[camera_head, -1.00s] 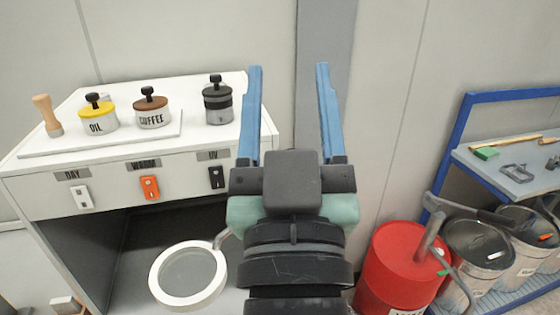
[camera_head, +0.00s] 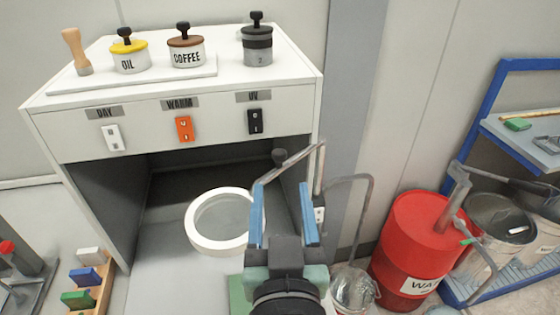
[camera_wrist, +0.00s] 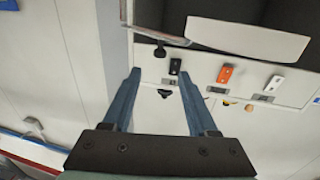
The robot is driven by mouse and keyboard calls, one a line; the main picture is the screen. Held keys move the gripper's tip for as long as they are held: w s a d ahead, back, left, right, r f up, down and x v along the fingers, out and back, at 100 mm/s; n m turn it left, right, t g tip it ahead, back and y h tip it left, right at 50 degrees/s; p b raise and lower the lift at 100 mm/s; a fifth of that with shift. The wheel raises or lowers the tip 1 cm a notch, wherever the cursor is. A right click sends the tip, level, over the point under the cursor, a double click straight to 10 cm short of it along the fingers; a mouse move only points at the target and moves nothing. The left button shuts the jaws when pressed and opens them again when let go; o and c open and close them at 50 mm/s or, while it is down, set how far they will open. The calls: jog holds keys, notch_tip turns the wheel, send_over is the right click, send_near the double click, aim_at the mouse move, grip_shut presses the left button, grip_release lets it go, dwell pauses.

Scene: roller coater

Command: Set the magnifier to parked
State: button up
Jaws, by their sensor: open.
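The magnifier (camera_head: 194,235) is a white ring with a grey lens in the head view. It hangs under the booth's front panel, at the mouth of the dark recess. A thin grey jointed arm (camera_head: 291,161) runs from beside it up to the right side of the booth, with a dark knob (camera_head: 279,157) near it. My gripper (camera_head: 281,188) is open, just right of the ring and in front of the grey arm. Its fingers overlap the ring's right edge in the picture; I cannot tell whether they touch. In the wrist view nothing shows between the fingers (camera_wrist: 160,75) as held.
The booth front (camera_head: 76,136) carries white, orange and black switches. Lidded jars and a wooden-handled tool stand on top. A red drum (camera_head: 413,236), a metal bucket (camera_head: 353,289) and a blue rack (camera_head: 486,100) stand at right. A wooden rack of coloured blocks (camera_head: 104,290) is at lower left.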

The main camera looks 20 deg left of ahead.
aim_at(279, 157)
jog(key=p+x, duration=0.3)
jog(key=x, duration=0.6)
jog(key=shift+r+p, duration=0.1)
jog(key=shift+p, duration=0.25)
jog(key=shift+w+a, duration=0.25)
jog(key=shift+w, duration=0.4)
grip_shut()
dwell(0.4)
